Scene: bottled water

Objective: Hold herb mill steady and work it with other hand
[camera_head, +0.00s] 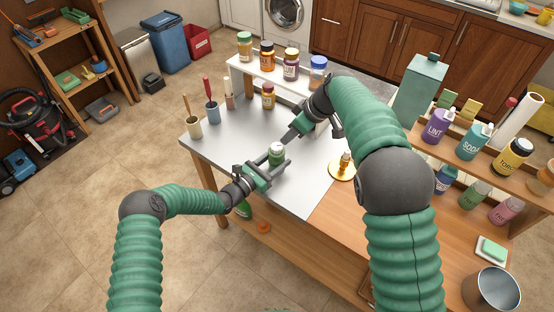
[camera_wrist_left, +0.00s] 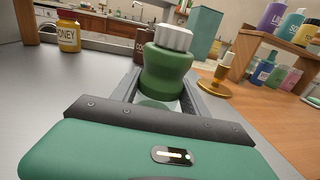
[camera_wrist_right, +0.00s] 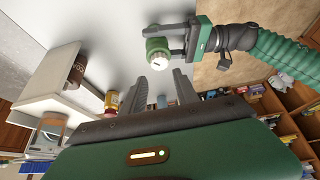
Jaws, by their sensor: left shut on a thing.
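The green herb mill (camera_head: 276,155) with a white top stands upright at the middle of the grey tabletop. It also shows in the left wrist view (camera_wrist_left: 167,70) and in the right wrist view (camera_wrist_right: 156,47). My left gripper (camera_head: 272,167) is shut on its lower body from the near side. My right gripper (camera_head: 291,138) is open and empty, beyond the mill and a little to its right. In the right wrist view my right fingers (camera_wrist_right: 158,80) point toward the mill's white top, apart from it as far as I can tell.
A honey jar (camera_head: 267,98) stands farther back, before a white riser (camera_head: 240,72) with several jars. A brass stand (camera_head: 342,172) is at the right. A shelf of bottles lies beyond my right arm. The near-left tabletop is clear.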

